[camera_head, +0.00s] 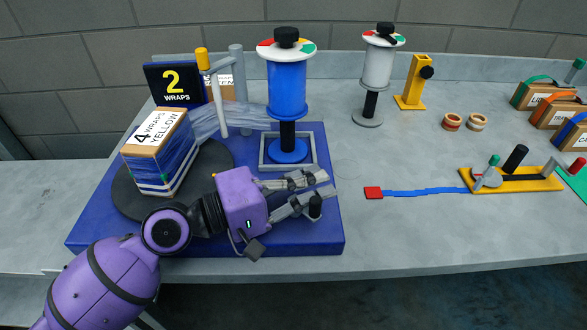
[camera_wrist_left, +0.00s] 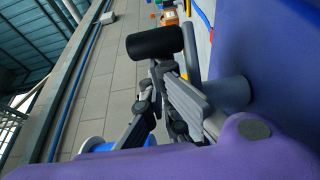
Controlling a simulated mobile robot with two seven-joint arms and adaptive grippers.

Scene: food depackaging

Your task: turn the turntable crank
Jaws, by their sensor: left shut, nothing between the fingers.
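The turntable is a black disc (camera_head: 126,194) on a blue base (camera_head: 300,240), bearing a box (camera_head: 158,155) wrapped in blue film and labelled "4 wraps yellow". The crank's black knob (camera_head: 315,207) stands at the base's front right; it shows large in the left wrist view (camera_wrist_left: 155,43), with a grey crank arm and shaft (camera_wrist_left: 228,94) beside it. My purple left gripper (camera_head: 328,184) reaches over the base from the left. Its grey fingers (camera_wrist_left: 165,85) are shut with nothing between them, close beside the knob. Whether they touch it is unclear. My right gripper is out of view.
A blue film roll (camera_head: 287,88) on a black post stands behind the gripper, with a white roll (camera_head: 378,67) further back. A "2 wraps" sign (camera_head: 173,83) stands behind the box. A yellow tool (camera_head: 530,180) with blue strip lies right. The table's front middle is clear.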

